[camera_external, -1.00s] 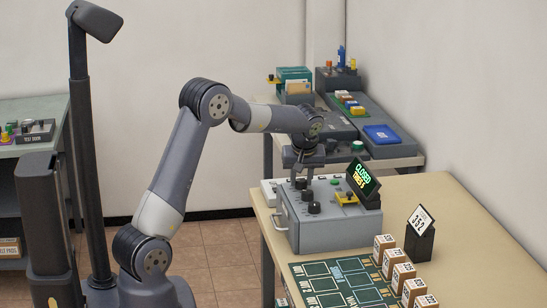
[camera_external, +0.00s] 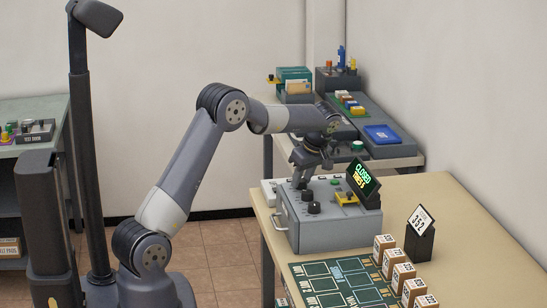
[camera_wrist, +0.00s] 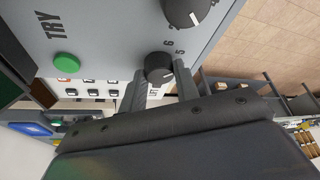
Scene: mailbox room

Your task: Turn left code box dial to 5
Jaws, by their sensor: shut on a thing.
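The grey code box (camera_external: 340,234) stands on the tan table, with dark dials in a row on its top. My gripper (camera_external: 300,183) is at the dial at the far end of the row. In the wrist view my gripper (camera_wrist: 160,80) is shut on that dial (camera_wrist: 158,66), one finger on each side. Numerals 6 and 5 are printed beside the dial; part of its scale is hidden by the fingers. A second dial (camera_wrist: 190,12) with a white pointer is clear of the fingers. The display (camera_external: 364,179) reads CLOSED and TRIES 5.
A green button (camera_wrist: 67,65) marked TRY is on the box. A black stand with a number card (camera_external: 420,222), several small boxes (camera_external: 403,276) and a dark green mat (camera_external: 340,283) are on the table. A second bench behind holds trays.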

